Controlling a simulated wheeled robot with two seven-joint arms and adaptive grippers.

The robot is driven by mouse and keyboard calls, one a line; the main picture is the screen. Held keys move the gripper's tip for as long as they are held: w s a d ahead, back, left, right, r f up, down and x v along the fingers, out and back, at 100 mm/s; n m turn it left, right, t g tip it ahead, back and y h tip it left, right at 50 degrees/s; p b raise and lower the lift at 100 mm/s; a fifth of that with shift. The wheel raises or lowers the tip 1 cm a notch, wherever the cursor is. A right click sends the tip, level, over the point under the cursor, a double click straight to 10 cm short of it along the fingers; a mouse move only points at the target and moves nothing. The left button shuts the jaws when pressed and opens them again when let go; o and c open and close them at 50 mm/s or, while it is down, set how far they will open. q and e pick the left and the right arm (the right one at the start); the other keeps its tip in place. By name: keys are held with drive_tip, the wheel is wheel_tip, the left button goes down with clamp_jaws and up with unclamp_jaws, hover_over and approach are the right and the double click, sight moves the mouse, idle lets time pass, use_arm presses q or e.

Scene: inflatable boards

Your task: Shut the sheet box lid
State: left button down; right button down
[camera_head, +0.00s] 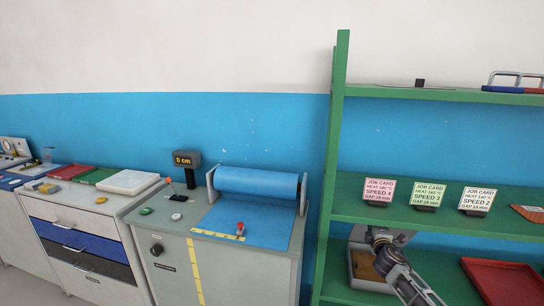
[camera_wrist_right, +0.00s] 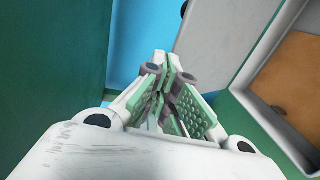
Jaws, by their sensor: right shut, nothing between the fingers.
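The sheet box (camera_head: 372,284) is a pale grey box with a brown inside, on the lower shelf of the green rack. In the right wrist view the sheet box (camera_wrist_right: 291,137) is at the right, open, its brown inside showing. A grey-green panel (camera_wrist_right: 222,38) above it looks like the raised lid; my arm hides much of it in the head view. My right gripper (camera_wrist_right: 166,88) is shut and empty, beside the box and the panel. In the head view my right gripper (camera_head: 376,238) is over the box's upper left part. My left gripper is not in view.
The rack's green upright (camera_head: 329,180) stands left of the box, and the shelf with several job cards (camera_head: 428,196) is above it. A red tray (camera_head: 505,283) lies to the right on the lower shelf. A roller machine (camera_head: 225,255) stands left of the rack.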

drive_tip(key=shift+s+a+f, duration=0.2)
drive_tip(key=shift+s+f, duration=0.15)
drive_tip(key=shift+s, duration=0.5)
drive_tip(key=shift+s+a+f, duration=0.2)
drive_tip(key=shift+s+f, duration=0.2)
drive_tip(key=shift+s, duration=0.5)
drive_tip(key=shift+s+a+f, duration=0.2)
drive_tip(key=shift+s+f, duration=0.15)
drive_tip(key=shift+s, duration=0.5)
idle(0.4)
drive_tip(key=shift+s+a+f+b, duration=0.25)
drive_tip(key=shift+s+f+b, duration=0.3)
drive_tip(key=shift+s+f, duration=0.4)
drive_tip(key=shift+s+a+f+b, duration=0.2)
drive_tip(key=shift+s+f+b, duration=0.3)
drive_tip(key=shift+s+f, duration=0.4)
idle(1.0)
drive_tip(key=shift+r, duration=0.1)
drive_tip(key=shift+s, duration=0.15)
drive_tip(key=shift+s+a+f+b, duration=0.1)
drive_tip(key=shift+s+f+b, duration=0.2)
drive_tip(key=shift+f, duration=0.2)
drive_tip(key=shift+s+a+f+b, duration=0.15)
drive_tip(key=shift+s+f+b, duration=0.35)
drive_tip(key=shift+f, duration=0.2)
drive_tip(key=shift+s+a+f+b, duration=0.1)
drive_tip(key=shift+s+f+b, duration=0.4)
drive_tip(key=shift+f, duration=0.2)
